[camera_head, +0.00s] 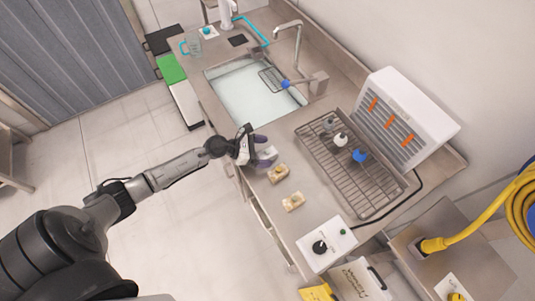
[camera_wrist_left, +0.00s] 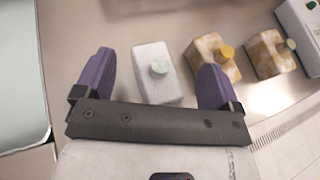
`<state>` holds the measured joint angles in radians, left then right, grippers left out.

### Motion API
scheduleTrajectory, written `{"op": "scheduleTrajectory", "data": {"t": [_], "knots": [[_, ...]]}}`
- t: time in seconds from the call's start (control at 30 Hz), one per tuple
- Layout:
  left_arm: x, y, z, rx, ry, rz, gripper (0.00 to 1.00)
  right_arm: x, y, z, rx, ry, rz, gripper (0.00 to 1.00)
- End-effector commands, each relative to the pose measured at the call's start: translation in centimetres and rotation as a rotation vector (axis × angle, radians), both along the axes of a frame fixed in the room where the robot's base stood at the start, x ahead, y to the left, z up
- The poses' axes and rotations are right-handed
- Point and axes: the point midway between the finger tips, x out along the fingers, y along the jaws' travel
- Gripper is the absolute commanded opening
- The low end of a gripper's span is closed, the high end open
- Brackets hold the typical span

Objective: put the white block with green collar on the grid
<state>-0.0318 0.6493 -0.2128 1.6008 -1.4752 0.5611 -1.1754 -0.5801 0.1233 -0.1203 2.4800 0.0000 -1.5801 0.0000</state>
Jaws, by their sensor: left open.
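My left gripper (camera_wrist_left: 156,76) is open, with one purple finger on each side of the block and gaps between. In the head view my left gripper (camera_head: 265,147) is over the counter's front edge, by the sink corner; I cannot make out the block clearly there. The grid (camera_head: 378,188) is a wire rack on the counter to the right, with a few small items on it. My right gripper is not in view.
Two tan mottled blocks, one nearer (camera_head: 278,173) and one farther (camera_head: 293,201), stand right of the gripper. The sink (camera_head: 235,90) is behind it. A white box with orange slots (camera_head: 420,112) stands behind the grid. A white control box (camera_head: 327,243) lies at the front right.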

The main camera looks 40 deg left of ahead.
Motion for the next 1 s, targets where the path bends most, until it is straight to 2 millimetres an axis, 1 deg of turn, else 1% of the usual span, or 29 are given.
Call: {"op": "scheduleTrajectory", "data": {"t": [0.03, 0.2, 0.47, 1.0], "knots": [[0.5, -0.37, -0.09, -0.002, -0.002, 0.001, 0.89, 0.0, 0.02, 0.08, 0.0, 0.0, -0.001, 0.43], [1.22, -1.02, -0.57, -0.001, -0.001, 0.0, 0.89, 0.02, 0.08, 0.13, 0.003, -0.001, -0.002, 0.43], [1.26, -1.06, -0.67, 0.0, 0.0, 0.0, 0.89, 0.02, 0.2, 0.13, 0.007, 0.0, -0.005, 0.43], [1.23, -1.04, -0.68, 0.001, 0.001, 0.0, 0.37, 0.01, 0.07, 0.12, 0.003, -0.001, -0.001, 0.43]]}}
